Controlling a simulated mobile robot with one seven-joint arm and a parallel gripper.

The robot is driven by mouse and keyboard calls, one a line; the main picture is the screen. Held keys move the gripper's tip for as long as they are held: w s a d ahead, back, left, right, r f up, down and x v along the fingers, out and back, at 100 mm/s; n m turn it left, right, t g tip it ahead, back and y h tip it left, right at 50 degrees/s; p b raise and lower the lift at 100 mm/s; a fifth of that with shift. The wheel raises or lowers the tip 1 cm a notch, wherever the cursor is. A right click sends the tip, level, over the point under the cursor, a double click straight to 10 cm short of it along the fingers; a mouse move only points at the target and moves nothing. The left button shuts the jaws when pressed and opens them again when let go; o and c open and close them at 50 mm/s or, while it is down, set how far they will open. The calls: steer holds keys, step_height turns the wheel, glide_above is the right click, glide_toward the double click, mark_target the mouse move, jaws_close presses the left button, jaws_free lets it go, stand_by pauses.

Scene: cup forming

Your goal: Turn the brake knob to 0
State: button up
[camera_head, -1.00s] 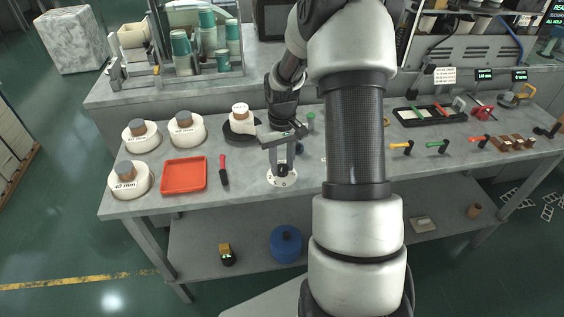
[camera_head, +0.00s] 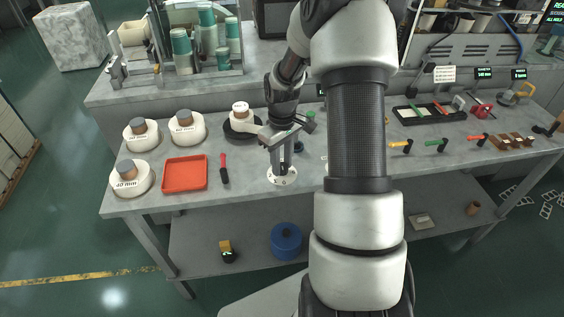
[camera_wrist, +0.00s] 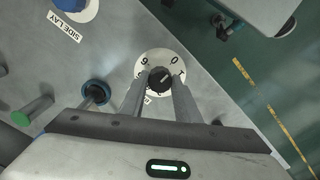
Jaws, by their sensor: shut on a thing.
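The brake knob (camera_wrist: 159,78) is a small black knob in the middle of a white numbered dial (camera_wrist: 147,63). The dial also shows on the bench in the head view (camera_head: 274,180). In the wrist view, 6 and 0 are readable on its far side, and a light mark on the knob slants to the upper right, roughly toward the 0. My gripper (camera_wrist: 160,86) points down at the dial, with one finger on each side of the knob, shut on it. The fingers hide the lower part of the dial and most of its label.
A second dial labelled SIDE LAY (camera_wrist: 69,22) lies at upper left in the wrist view. A blue-rimmed black knob (camera_wrist: 96,92) and a green one (camera_wrist: 33,111) are nearby. A red tray (camera_head: 184,174) and red-handled tool (camera_head: 223,170) lie left of the dial.

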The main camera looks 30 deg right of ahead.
mark_target(282, 166)
steer(key=o, duration=1)
steer(key=shift+o, duration=0.2)
steer(key=shift+r, duration=0.1)
step_height(282, 166, up, 17)
steer(key=p, duration=0.1)
steer(key=shift+r, duration=0.15)
